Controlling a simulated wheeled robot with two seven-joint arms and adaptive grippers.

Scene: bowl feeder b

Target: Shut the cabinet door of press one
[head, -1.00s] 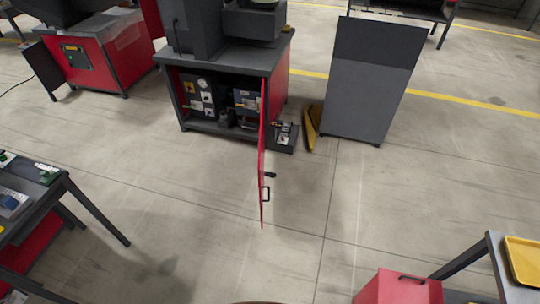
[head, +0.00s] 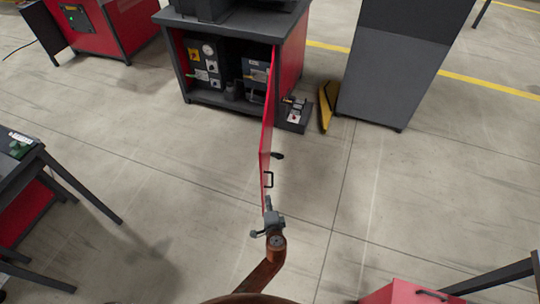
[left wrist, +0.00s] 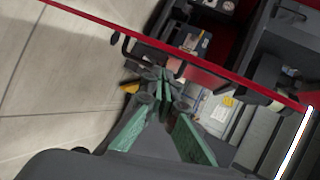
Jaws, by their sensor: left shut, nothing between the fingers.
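The red cabinet door (head: 267,130) stands wide open, swung out from the front of the press cabinet (head: 230,28) and seen almost edge-on in the head view. A black handle (head: 269,180) sits near its free edge, with a small black latch (head: 278,156) a little farther in. My left gripper (head: 267,204) is shut and empty at the near end of the door. In the left wrist view its green fingers (left wrist: 160,85) are just below the door's red edge (left wrist: 200,62) and the handle (left wrist: 150,48). I cannot tell whether they touch. My right gripper is not in view.
The open cabinet holds dark boxes with gauges and switches (head: 208,62). A dark pedal box (head: 294,115) and a yellow piece (head: 326,105) lie right of the door. A grey panel (head: 395,75) stands farther right. The floor left of the door is clear.

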